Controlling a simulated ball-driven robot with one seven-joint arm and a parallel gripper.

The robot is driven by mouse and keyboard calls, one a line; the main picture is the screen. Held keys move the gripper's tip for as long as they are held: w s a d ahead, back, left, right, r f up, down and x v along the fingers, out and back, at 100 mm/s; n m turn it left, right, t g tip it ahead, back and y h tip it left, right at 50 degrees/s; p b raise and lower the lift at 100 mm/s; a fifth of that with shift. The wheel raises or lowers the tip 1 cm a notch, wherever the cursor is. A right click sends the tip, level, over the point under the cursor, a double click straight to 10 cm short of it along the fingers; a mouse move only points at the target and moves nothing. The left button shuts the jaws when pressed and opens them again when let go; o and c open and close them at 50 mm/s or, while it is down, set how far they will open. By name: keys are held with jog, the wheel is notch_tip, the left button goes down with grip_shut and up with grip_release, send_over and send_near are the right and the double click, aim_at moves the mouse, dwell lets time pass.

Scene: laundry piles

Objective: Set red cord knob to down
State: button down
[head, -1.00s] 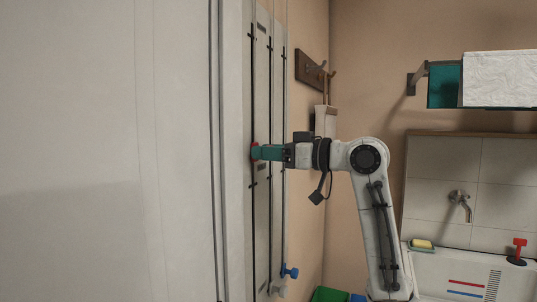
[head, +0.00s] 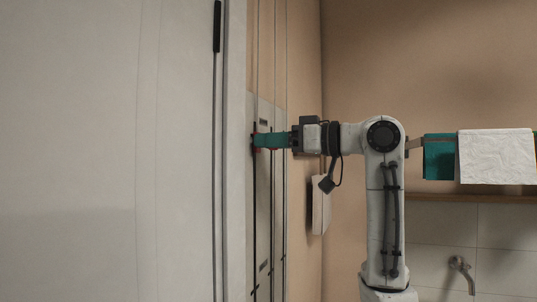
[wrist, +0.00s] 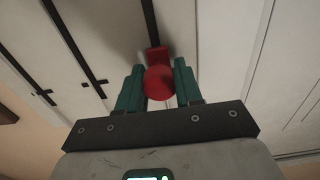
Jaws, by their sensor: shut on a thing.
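The red cord knob (wrist: 159,82) sits between my gripper's two teal fingers in the wrist view. A red bracket joins it to a black slot (wrist: 150,16). My gripper (head: 257,141) is shut on the knob near the upper end of the slot on the grey wall panel (head: 264,190). In the head view only a sliver of red shows under the fingertips; the fingers hide the rest of the knob.
A large white door-like surface (head: 105,150) stands close on the left. Further slots (wrist: 73,44) and thin cords run beside the held knob's slot. A towel rail with a white towel (head: 497,157) and a tap (head: 460,265) are at the right.

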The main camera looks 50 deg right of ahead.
jog(key=shift+r, duration=0.55)
jog(key=c, duration=0.8)
grip_release()
jog(key=b+v, duration=0.3)
jog(key=v, duration=0.7)
jog(key=shift+s+d+b, duration=0.2)
jog(key=shift+s+b, duration=0.1)
jog(key=shift+s, duration=0.05)
